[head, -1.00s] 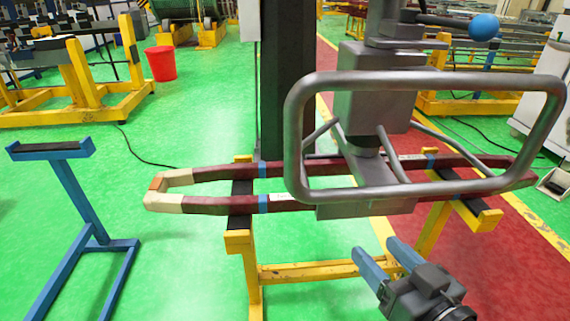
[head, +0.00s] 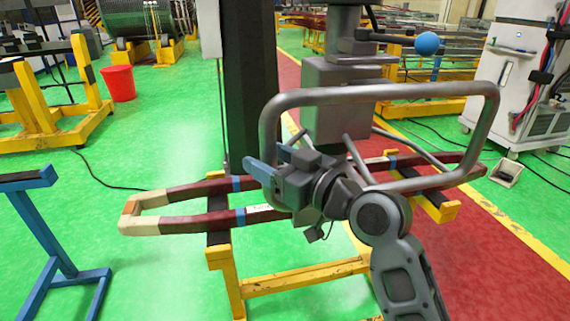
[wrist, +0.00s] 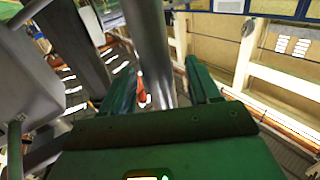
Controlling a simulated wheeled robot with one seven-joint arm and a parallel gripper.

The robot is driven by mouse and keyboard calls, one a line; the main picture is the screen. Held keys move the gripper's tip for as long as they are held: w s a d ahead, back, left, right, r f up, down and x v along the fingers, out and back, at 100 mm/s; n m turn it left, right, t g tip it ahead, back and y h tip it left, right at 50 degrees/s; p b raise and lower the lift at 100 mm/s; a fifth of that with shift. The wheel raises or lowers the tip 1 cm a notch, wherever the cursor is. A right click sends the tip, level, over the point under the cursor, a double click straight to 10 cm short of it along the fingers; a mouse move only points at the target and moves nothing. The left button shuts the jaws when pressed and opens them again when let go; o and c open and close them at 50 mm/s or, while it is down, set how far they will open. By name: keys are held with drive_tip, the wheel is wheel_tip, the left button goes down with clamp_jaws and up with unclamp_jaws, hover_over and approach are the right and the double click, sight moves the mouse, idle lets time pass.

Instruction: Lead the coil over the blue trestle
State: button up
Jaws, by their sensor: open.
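The coil (head: 190,222) is a long dark-red loop with a cream left end and blue bands. It lies across the yellow trestle (head: 222,262), its cream end jutting out to the left. The blue trestle (head: 40,235) stands at the far left, apart from the coil. A grey handle frame (head: 400,92) hangs over the coil. My gripper (head: 268,160) is open at the frame's left upright. In the wrist view the grey bar (wrist: 150,45) shows between the open fingers (wrist: 165,90); I cannot tell how deep it sits. My arm hides the coil's middle.
A dark column (head: 252,90) stands behind the coil. A blue ball (head: 427,43) sits on a lever above the frame. A red bucket (head: 119,83) and a white cabinet (head: 506,75) stand farther back. Green floor is clear between the blue trestle and the coil.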

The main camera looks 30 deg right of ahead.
drive_tip(key=shift+x, duration=1.3)
drive_tip(key=shift+c, duration=0.2)
clamp_jaws()
idle(0.8)
idle(1.4)
